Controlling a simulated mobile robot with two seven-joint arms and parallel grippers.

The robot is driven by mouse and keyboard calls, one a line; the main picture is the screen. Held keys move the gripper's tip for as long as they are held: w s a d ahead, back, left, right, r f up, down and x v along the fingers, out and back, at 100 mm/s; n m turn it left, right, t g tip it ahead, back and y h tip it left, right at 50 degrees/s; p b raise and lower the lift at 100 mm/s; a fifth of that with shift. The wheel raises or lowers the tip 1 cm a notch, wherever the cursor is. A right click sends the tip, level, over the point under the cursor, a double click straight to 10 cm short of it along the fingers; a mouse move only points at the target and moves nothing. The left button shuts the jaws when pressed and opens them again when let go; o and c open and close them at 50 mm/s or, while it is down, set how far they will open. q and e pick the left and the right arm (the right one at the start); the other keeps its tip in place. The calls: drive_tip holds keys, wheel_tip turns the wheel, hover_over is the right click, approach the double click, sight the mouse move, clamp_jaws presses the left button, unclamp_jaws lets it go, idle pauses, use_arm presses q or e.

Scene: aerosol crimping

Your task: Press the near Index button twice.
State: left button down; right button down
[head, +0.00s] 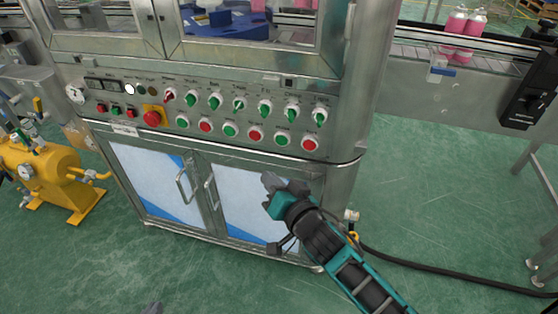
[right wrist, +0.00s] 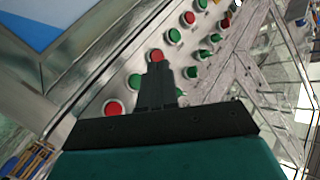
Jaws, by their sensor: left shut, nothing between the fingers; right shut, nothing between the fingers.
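The control panel (head: 240,112) on the steel machine has a lower row of alternating green and red push buttons. The labels are too small to read, so I cannot tell which is the near Index button. My right gripper (head: 271,184) is shut and empty, below the button row in front of the cabinet doors. In the right wrist view its fingertips (right wrist: 157,68) line up with a red button (right wrist: 157,56), between two green ones; whether they touch is unclear there, but the head view shows them apart. My left gripper (head: 152,308) barely shows at the bottom edge, shut.
Green selector knobs (head: 239,104) sit above the button row. A red emergency stop (head: 152,118) is at the left. Cabinet door handles (head: 183,187) stick out below. A yellow tank (head: 48,172) stands at left; a black hose (head: 450,278) lies on the floor at right.

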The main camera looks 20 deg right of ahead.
sight(282, 140)
drive_tip(key=shift+w+a+r, duration=0.15)
drive_tip(key=shift+a, duration=0.05)
drive_tip(key=shift+w, duration=0.1)
drive_tip(key=w+d, duration=0.5)
drive_tip(key=w, duration=0.2)
drive_tip(key=shift+b, duration=0.4)
idle(0.8)
idle(1.0)
drive_tip(key=shift+w+d, duration=0.1)
drive_tip(key=shift+w, duration=0.1)
